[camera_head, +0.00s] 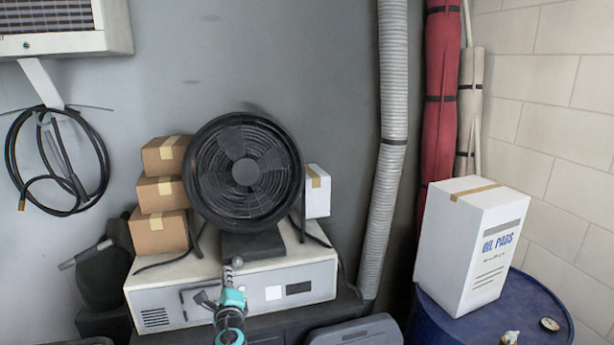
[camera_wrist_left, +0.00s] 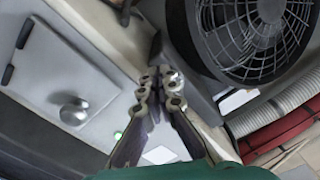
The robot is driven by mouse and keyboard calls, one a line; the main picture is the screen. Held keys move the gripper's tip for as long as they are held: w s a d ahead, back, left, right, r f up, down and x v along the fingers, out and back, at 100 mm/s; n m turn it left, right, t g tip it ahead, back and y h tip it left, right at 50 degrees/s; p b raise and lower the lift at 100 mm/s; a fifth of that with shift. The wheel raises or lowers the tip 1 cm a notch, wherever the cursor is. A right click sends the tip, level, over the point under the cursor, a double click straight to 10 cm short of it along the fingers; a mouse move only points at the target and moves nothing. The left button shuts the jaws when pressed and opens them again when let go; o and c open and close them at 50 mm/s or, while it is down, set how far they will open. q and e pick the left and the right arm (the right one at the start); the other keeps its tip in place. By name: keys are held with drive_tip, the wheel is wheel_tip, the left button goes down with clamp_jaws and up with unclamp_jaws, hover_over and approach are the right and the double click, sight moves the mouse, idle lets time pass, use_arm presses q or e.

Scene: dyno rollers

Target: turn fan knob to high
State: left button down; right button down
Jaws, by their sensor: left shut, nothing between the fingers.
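A round black fan (camera_head: 246,170) stands on a dark base block (camera_head: 252,244) on top of a white cabinet (camera_head: 310,270). The fan's grille also shows at the top right of the left wrist view (camera_wrist_left: 255,35). My left gripper (camera_head: 231,272) is shut and empty, its tips just in front of the base block; it also shows in the left wrist view (camera_wrist_left: 160,82). A small grey round part (camera_head: 237,262) shows at the tips; I cannot tell whether it is the fan knob. The wrist view shows a silver knob (camera_wrist_left: 73,112) on the cabinet's front, apart from the fingers. My right gripper is out of view.
Brown boxes (camera_head: 160,192) are stacked left of the fan and a white box (camera_head: 318,190) stands right of it. A ribbed grey duct (camera_head: 385,190) runs down the wall. A blue drum (camera_head: 535,315) carries a white carton (camera_head: 470,245) at the right.

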sight(237, 262)
use_arm(q)
drive_tip(key=shift+w+f, duration=0.1)
drive_tip(key=shift+w, duration=0.55)
drive_tip(key=shift+x, duration=0.8)
drive_tip(key=shift+d+b, duration=0.3)
drive_tip(key=shift+b, duration=0.05)
